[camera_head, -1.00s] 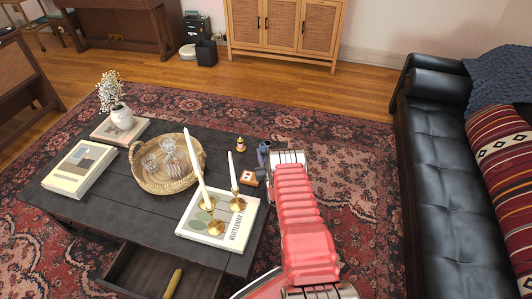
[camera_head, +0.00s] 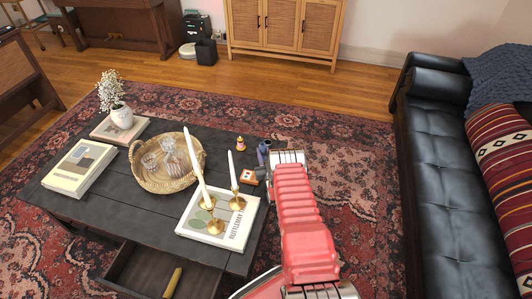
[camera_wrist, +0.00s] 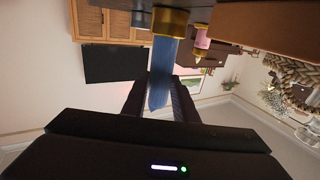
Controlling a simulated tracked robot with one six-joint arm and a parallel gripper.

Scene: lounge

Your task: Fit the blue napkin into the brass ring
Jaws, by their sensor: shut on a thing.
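The blue napkin (camera_wrist: 160,75) is a narrow upright strip between the dark fingers of my gripper (camera_wrist: 159,92) in the wrist view. My gripper is shut on it. The brass ring (camera_wrist: 170,22) meets the napkin's far end there; I cannot tell how far the napkin sits inside it. In the head view the napkin (camera_head: 262,152) is a small blue shape by my gripper (camera_head: 264,162), at the table's right edge. The ring cannot be made out in the head view, being small and close to my gripper.
The dark coffee table (camera_head: 110,205) holds a wicker tray (camera_head: 150,183) with glasses, books, a flower vase (camera_head: 121,117), and tall candles (camera_head: 196,165) near my arm. A small pink and gold bottle (camera_head: 240,143) stands close to my gripper. A drawer (camera_head: 150,275) is open. A black sofa (camera_head: 450,170) stands right.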

